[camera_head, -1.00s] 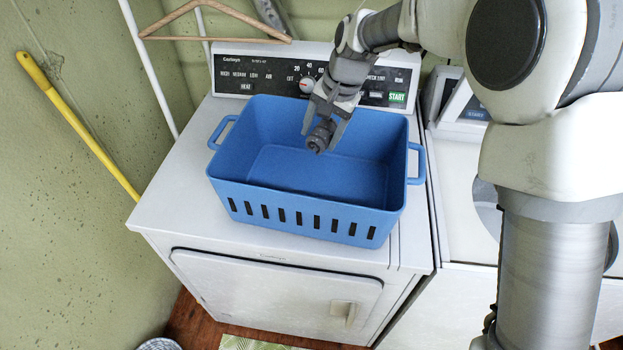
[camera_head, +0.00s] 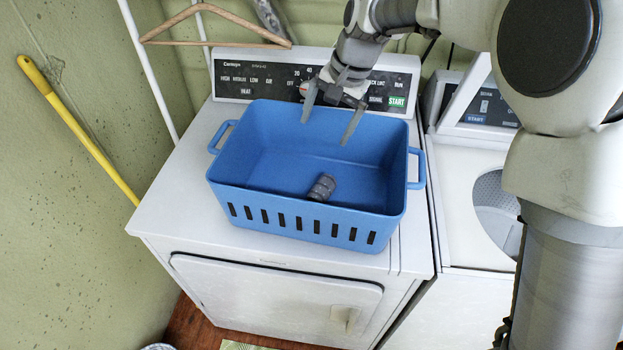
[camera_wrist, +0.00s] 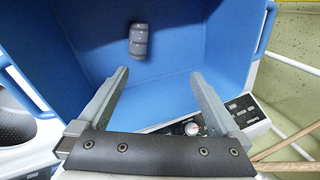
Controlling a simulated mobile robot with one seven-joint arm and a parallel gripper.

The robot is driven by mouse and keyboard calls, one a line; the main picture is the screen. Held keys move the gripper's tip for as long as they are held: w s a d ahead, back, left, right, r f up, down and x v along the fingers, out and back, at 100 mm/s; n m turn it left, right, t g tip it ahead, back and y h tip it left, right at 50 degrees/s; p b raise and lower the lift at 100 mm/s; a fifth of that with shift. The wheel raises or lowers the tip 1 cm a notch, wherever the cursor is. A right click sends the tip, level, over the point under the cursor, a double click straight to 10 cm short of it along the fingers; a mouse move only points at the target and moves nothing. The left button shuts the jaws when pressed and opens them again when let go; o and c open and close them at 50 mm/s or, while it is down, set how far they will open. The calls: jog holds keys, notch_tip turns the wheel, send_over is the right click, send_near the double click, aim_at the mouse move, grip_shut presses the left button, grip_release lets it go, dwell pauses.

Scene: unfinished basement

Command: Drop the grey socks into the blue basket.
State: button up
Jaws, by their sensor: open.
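The grey socks (camera_head: 321,187), a small rolled bundle, lie inside the blue basket (camera_head: 300,222) on its floor near the front wall. They also show in the wrist view (camera_wrist: 139,41), apart from the fingers. The basket (camera_wrist: 222,45) stands upright on top of a white dryer. My gripper (camera_head: 333,128) is over the back part of the basket, with its fingers spread and nothing between them. In the wrist view my gripper (camera_wrist: 160,77) is open and empty.
The white dryer (camera_head: 165,205) has a control panel (camera_head: 255,80) behind the basket. A second white machine (camera_head: 455,190) stands at the right with a round opening. A wooden hanger (camera_head: 215,42) hangs at the back left, and a yellow handle (camera_head: 75,125) leans on the left wall.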

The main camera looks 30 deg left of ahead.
jog(key=v, duration=1.3)
jog(key=s+d+t+h, duration=0.1)
jog(key=s+d, duration=0.3)
jog(key=d, duration=0.5)
jog(key=s+d+r+t, duration=0.15)
jog(key=s+d, duration=0.25)
jog(key=d, duration=0.4)
jog(key=s+d+t+h, duration=0.1)
jog(key=s+d+t, duration=0.15)
jog(key=d, duration=0.65)
jog(key=s+d+f+h, duration=0.1)
jog(key=s+d+f, duration=0.4)
jog(key=s, duration=0.3)
jog(key=shift+s+d+f+t, duration=0.2)
jog(key=shift+s+d+t, duration=0.1)
jog(key=shift+d, duration=0.55)
